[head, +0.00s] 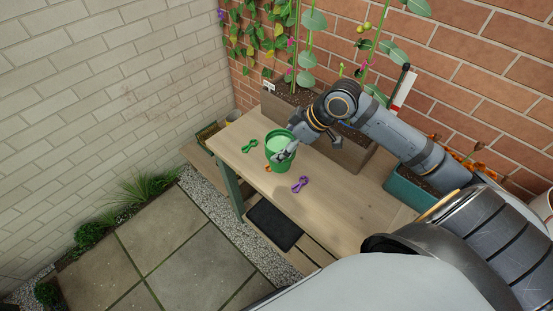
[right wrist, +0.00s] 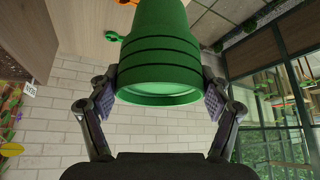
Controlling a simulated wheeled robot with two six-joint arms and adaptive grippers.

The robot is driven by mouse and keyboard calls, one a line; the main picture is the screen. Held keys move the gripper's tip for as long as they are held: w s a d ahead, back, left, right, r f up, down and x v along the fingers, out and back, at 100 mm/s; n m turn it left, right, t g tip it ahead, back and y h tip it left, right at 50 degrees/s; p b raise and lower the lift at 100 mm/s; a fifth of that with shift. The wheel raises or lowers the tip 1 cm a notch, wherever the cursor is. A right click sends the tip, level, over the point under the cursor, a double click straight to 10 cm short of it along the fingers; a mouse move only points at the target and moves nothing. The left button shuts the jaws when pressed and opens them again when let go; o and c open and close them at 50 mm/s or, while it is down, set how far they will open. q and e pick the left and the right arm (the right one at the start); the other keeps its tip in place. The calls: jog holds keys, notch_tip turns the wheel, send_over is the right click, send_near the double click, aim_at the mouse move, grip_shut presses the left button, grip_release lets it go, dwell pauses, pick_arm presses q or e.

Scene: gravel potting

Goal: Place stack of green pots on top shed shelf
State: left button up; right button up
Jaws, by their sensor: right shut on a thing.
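The stack of green pots (head: 276,161) is over the left part of the wooden table in the head view, with its open rim up. I cannot tell whether its base touches the table top. In the right wrist view, the stack (right wrist: 160,60) shows several dark rings, and its rim faces the camera. My right gripper (head: 288,151) is shut on the stack; its two finger pads (right wrist: 160,94) press the sides near the rim. My left gripper is not in view. No shed shelf can be made out for certain.
The wooden table (head: 335,205) holds a green tool (head: 250,146) and a purple tool (head: 300,184) beside the stack. A wooden planter (head: 345,150) and a teal planter (head: 405,192) stand along the brick wall. A dark mat (head: 273,224) lies below the table. Paving is clear at left.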

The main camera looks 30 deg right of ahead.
aim_at(283, 163)
notch_tip(283, 163, down, 4)
jog(key=shift+s+r, duration=0.1)
jog(key=shift+s, duration=0.05)
jog(key=shift+f, duration=0.2)
notch_tip(283, 163, down, 4)
jog(key=shift+r, duration=0.2)
jog(key=shift+f, duration=0.2)
jog(key=shift+f+b, duration=0.2)
jog(key=shift+b, duration=0.1)
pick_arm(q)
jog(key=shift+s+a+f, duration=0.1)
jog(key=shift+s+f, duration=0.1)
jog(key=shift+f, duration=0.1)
pick_arm(e)
jog(key=o, duration=1.6)
jog(key=shift+o, duration=0.2)
